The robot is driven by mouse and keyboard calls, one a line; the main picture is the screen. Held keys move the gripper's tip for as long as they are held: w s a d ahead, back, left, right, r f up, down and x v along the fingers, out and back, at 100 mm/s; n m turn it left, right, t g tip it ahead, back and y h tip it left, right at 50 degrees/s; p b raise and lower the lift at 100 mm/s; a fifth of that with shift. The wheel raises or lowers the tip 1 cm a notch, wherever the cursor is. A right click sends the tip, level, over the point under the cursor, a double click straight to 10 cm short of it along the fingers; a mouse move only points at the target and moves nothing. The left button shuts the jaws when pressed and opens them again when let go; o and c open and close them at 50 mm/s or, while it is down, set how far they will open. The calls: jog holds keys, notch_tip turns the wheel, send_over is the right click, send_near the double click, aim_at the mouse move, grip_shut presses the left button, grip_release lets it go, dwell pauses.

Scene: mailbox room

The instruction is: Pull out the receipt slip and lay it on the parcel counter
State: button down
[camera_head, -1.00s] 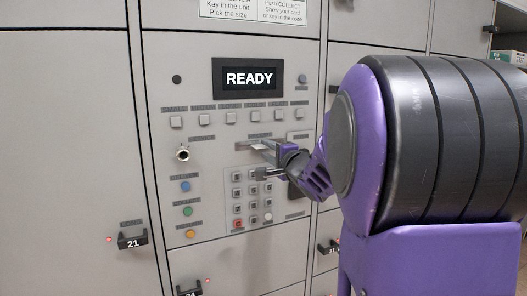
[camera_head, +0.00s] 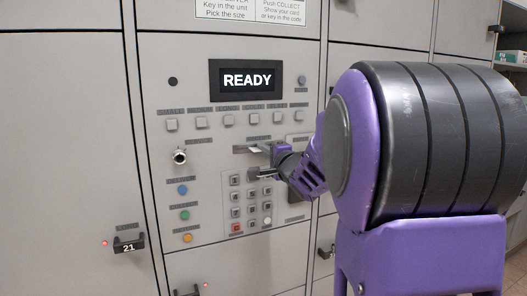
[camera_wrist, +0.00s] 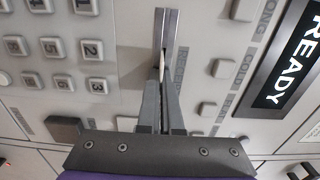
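The receipt slip (camera_head: 254,149) is a small white strip at the slot in the upper right of the panel, above the keypad. In the wrist view the slip (camera_wrist: 163,61) shows as a thin pale edge below the metal slot plate (camera_wrist: 166,30). My gripper (camera_head: 263,158) is right at the slot. In the wrist view its fingers (camera_wrist: 166,75) reach up to the slip, which lies between or against the tips. The gap between them is narrow, and I cannot tell whether they pinch the slip. The parcel counter is not recognisable in either view.
The panel has a READY screen (camera_head: 248,80), a row of square buttons, a keypad (camera_head: 250,205) close below my gripper, and coloured buttons at left. Locker doors surround it; handle 21 (camera_head: 130,244) sticks out at lower left. A shelf (camera_head: 511,57) stands at far right.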

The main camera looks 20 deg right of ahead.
jog(key=s+p, duration=0.2)
jog(key=s, duration=0.7)
jog(key=shift+d, duration=0.15)
dwell(0.8)
